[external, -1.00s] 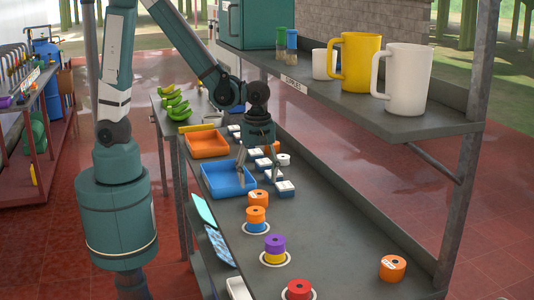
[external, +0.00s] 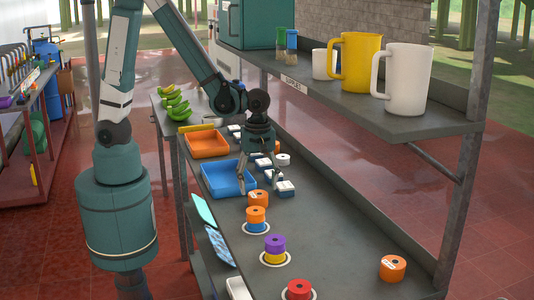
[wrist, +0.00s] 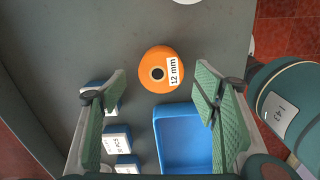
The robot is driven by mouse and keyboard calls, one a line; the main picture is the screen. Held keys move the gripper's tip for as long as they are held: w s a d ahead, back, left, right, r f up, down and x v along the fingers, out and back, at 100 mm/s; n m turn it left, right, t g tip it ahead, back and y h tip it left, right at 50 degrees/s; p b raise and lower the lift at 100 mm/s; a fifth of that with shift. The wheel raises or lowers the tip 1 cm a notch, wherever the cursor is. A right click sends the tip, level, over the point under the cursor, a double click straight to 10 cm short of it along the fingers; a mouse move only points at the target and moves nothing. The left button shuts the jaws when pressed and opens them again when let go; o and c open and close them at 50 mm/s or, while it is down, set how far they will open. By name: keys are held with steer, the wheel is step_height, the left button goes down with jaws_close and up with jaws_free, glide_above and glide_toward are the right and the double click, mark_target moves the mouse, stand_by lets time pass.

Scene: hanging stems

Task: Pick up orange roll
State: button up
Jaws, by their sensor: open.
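An orange roll (external: 258,198) with a dark centre hole stands on the grey bench, just in front of the blue tray (external: 216,187). In the wrist view the orange roll (wrist: 150,78) carries a white "12 mm" label and lies ahead of the fingertips, roughly centred between them. My gripper (external: 261,186) points down and is open and empty, above the bench beside the blue tray and behind the roll in the external view. Its two green-padded fingers (wrist: 161,92) are spread wide and appear apart from the roll.
An orange roll (external: 256,214) sits on a blue one near a purple-on-yellow stack (external: 274,244) and a red roll (external: 298,289). Another orange roll (external: 393,268) stands at right. Small labelled boxes (wrist: 117,139) flank the tray. A shelf with mugs (external: 405,80) overhangs the bench.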

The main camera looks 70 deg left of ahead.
mark_target(258, 194)
steer(key=shift+f, duration=0.1)
steer(key=shift+s+f, duration=0.1)
steer(key=shift+f, duration=2.4)
steer(key=c, duration=1)
